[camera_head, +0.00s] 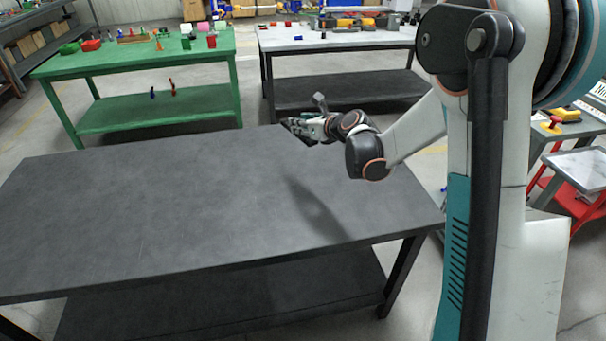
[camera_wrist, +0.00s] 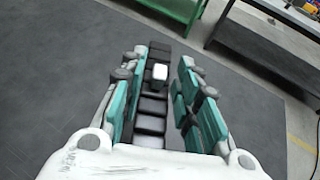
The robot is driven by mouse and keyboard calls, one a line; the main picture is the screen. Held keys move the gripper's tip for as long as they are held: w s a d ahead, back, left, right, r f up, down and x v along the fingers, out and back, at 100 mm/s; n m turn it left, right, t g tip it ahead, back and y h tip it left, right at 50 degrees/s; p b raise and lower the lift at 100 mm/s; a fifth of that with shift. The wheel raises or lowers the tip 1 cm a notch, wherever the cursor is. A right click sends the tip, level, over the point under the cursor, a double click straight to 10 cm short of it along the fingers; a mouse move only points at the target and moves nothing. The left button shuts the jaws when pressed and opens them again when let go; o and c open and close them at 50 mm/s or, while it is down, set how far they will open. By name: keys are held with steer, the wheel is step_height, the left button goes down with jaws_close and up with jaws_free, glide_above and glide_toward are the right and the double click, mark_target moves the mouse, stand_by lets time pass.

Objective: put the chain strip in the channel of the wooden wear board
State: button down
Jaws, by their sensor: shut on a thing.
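My gripper (camera_head: 303,127) is at the far right edge of the dark table in the head view, reaching left above it. In the wrist view my gripper (camera_wrist: 165,65) is shut on the chain strip (camera_wrist: 151,106), a row of black blocky links with one white link near the fingertips. The strip runs lengthwise between the teal fingers, and its far end sticks out past the tips. Its near end is hidden by the gripper's white body. In the head view I cannot make out the strip. I cannot make out the wooden wear board in either view.
The dark table top (camera_head: 150,205) is bare, with a shadow below my arm. A green table (camera_head: 140,62) with small coloured items stands behind at left, and a grey table (camera_head: 340,38) with tools behind at centre. A red stand (camera_head: 575,200) is at right.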

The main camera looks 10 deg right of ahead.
step_height(320, 180, down, 20)
steer(key=b, duration=0.7)
steer(key=shift+r, duration=0.15)
steer(key=c, duration=1.2)
jaws_free()
